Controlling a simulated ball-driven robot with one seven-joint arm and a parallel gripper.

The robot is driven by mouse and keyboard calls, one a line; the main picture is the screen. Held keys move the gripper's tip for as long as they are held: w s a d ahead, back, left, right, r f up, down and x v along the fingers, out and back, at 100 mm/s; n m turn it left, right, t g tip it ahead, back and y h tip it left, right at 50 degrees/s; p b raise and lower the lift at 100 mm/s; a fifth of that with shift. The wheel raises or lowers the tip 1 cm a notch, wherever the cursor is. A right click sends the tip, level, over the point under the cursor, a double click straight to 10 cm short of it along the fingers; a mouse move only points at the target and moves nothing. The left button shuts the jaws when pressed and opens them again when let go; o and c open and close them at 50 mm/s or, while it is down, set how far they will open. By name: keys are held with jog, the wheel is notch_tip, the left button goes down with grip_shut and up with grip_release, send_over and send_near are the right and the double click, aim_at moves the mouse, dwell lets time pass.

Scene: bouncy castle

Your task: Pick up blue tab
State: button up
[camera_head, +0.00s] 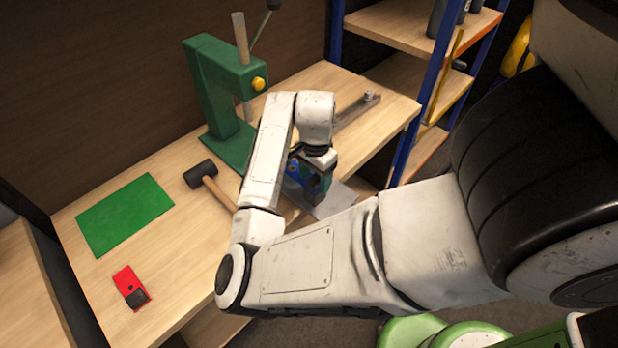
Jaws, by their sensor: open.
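My gripper (308,184) is at the end of my white arm, low over the right part of the wooden workbench. It is open. Small blue patches (293,167) show right at the gripper, partly behind my arm. I cannot tell whether they are the blue tab or part of the gripper. No other blue tab stands out on the bench. A grey metal plate (336,203) lies under and beside the gripper. My forearm hides part of the bench there.
A green press (215,85) stands at the back of the bench (190,240). A black-headed mallet (200,174), a green mat (125,214) and a red item with a dark block (128,284) lie left. A long metal bar (355,110) lies behind; shelves (420,30) stand right.

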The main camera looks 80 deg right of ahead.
jog(key=shift+c, duration=0.2)
jog(key=c, duration=1.1)
jog(key=shift+r, duration=0.1)
